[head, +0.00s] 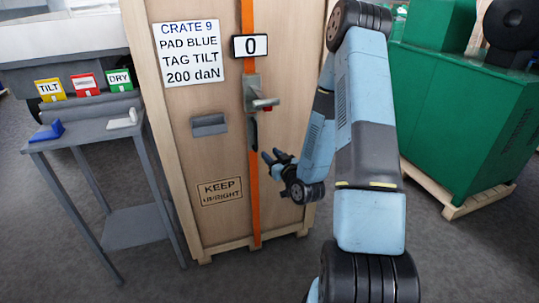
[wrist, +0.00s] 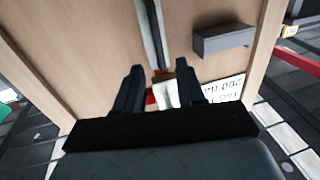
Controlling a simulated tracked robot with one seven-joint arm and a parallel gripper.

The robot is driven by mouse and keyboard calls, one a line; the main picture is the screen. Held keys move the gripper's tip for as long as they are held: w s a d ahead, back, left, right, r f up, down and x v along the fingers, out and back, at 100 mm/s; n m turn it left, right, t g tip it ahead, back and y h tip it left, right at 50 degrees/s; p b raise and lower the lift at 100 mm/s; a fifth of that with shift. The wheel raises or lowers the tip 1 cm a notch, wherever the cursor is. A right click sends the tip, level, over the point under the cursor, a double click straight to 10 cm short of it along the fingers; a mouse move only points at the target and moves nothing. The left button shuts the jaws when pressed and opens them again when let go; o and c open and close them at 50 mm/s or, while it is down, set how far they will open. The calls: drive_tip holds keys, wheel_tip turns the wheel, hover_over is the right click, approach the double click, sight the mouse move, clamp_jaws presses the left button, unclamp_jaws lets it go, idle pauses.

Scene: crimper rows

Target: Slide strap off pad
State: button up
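An orange strap (head: 252,200) runs straight down the front of the tall wooden crate (head: 200,160). A grey strap tool (head: 252,88) with a red part sits on the strap, below a display reading 0 (head: 250,46). No pad is clearly visible under the strap. A blue pad (head: 47,131) and a white pad (head: 121,119) lie on the side table. My gripper (head: 272,154) is in front of the crate, just right of the strap and below the tool. In the wrist view my gripper (wrist: 158,66) has its fingers apart, with pale and red parts showing between them; contact cannot be told.
A grey ledge (head: 209,125) sticks out of the crate left of the strap; it also shows in the wrist view (wrist: 222,40). The grey side table (head: 85,138) holds tag boxes. A green machine (head: 465,110) stands on a pallet at right. Floor shows in front.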

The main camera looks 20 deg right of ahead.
idle(0.4)
drive_tip(key=s+r+g+h, duration=0.2)
drive_tip(key=s+r+g, duration=0.1)
drive_tip(key=r, duration=0.6)
drive_tip(key=s+r+g+h, duration=0.2)
drive_tip(key=r+g, duration=0.2)
drive_tip(key=r, duration=0.5)
drive_tip(key=s+a+r+g, duration=0.1)
drive_tip(key=s+r, duration=0.2)
drive_tip(key=s, duration=0.5)
drive_tip(key=s+a+r+m+g, duration=0.1)
drive_tip(key=s+r, duration=0.3)
drive_tip(key=s, duration=0.5)
drive_tip(key=s+a+r+m+g, duration=0.1)
drive_tip(key=s+r+g, duration=0.2)
drive_tip(key=s, duration=0.6)
drive_tip(key=shift+a+r+y, duration=0.3)
drive_tip(key=shift+r, duration=0.3)
